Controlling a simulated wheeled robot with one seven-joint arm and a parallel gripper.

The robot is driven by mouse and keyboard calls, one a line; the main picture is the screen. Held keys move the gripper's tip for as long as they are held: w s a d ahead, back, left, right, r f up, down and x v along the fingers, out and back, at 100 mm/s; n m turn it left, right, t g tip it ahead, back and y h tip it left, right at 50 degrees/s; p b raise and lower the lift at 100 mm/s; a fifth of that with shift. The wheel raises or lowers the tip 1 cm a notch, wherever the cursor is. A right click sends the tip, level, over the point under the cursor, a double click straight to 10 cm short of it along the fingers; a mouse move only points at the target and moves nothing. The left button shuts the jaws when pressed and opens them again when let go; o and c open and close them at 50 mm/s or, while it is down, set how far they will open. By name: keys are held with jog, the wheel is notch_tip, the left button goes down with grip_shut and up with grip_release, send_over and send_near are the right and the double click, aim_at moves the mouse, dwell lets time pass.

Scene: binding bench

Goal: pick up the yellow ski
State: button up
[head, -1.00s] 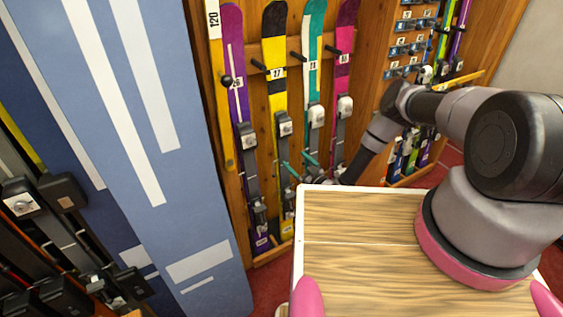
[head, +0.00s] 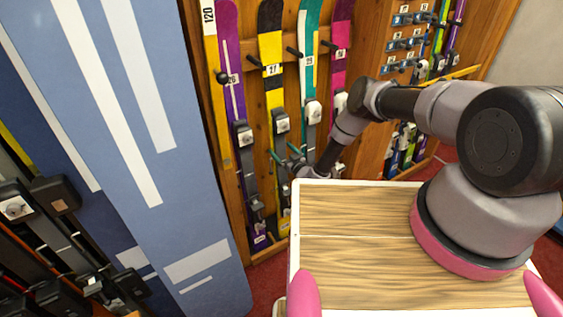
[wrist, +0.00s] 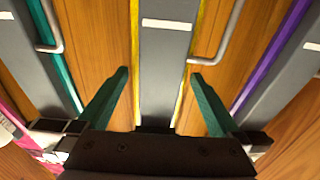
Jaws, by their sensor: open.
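The yellow ski (head: 272,88) has a black tip and a label reading 27. It stands upright in the wooden wall rack, between the purple ski (head: 232,80) and the teal ski (head: 307,75). My gripper (head: 283,156) is in front of its lower part, below the white binding piece. In the wrist view the yellow ski (wrist: 165,55) shows as a grey band with thin yellow edges. My gripper's green fingers (wrist: 157,85) are open, one on each side of it, with gaps between them and the ski. Nothing is held.
A pink ski (head: 341,60) stands right of the teal one. A large blue panel with white stripes (head: 150,130) stands close on the left. Metal hooks (wrist: 225,40) flank the ski in the wrist view. Black rack pegs (head: 254,62) stick out between the skis.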

aim_at(278, 110)
jog(key=shift+w+a, duration=0.15)
jog(key=shift+w, duration=0.05)
jog(key=c, duration=1.3)
jog(key=shift+w+r, duration=0.1)
jog(key=shift+r, duration=0.05)
grip_shut()
notch_tip(278, 110, up, 18)
jog(key=v, duration=2.4)
dwell(0.4)
